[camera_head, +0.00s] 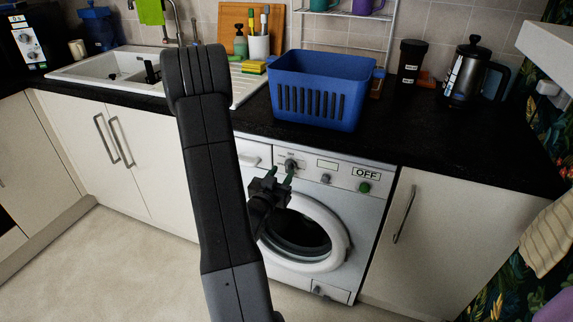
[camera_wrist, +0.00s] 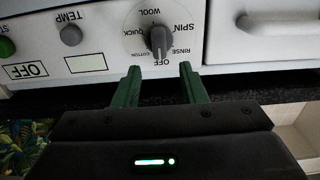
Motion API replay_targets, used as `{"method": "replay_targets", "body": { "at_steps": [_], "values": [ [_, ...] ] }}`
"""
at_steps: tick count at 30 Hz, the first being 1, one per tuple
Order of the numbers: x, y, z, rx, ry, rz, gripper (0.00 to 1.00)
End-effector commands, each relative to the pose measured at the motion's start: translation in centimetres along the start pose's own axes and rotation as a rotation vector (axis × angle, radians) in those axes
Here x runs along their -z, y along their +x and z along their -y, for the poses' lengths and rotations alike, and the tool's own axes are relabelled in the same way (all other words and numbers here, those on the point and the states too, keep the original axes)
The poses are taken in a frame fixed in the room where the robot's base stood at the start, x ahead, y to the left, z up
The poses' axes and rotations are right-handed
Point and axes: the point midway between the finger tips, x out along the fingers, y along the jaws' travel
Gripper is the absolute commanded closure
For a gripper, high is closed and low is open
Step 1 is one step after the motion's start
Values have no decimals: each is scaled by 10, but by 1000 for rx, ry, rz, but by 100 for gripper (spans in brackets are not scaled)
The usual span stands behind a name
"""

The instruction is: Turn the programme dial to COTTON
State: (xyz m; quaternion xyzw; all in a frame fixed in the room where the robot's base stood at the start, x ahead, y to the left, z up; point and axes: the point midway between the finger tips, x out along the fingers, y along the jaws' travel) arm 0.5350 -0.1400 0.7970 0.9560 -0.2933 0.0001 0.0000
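The programme dial (camera_wrist: 158,42) is a round knob with a raised grey grip on the washing machine's white front panel. Its labels are printed around it, with COTTON beside OFF in the wrist view. The grip lies roughly along the line between WOOL and OFF; which end is the pointer is hard to tell. In the head view the dial (camera_head: 290,165) shows just above my gripper (camera_head: 281,174). In the wrist view my gripper (camera_wrist: 157,72) is open and empty. Its two green fingers point towards the dial and look apart from it. The display (camera_wrist: 25,70) reads OFF.
The TEMP knob (camera_wrist: 71,35) and green start button (camera_wrist: 6,46) share the panel. The detergent drawer (camera_wrist: 262,28) is on the dial's other side. The round door (camera_head: 342,240) is shut below. A blue basket (camera_head: 318,90) stands on the black worktop above.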

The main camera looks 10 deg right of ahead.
Motion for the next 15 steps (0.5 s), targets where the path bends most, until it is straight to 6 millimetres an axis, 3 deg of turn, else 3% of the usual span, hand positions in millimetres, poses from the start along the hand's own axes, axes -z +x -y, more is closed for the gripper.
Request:
{"method": "replay_targets", "body": {
  "at_steps": [6, 15],
  "values": [
    [0, 34, 0, -1, 0, 0, 62],
    [0, 48, 0, 2, 0, 1, 62]
  ]
}}
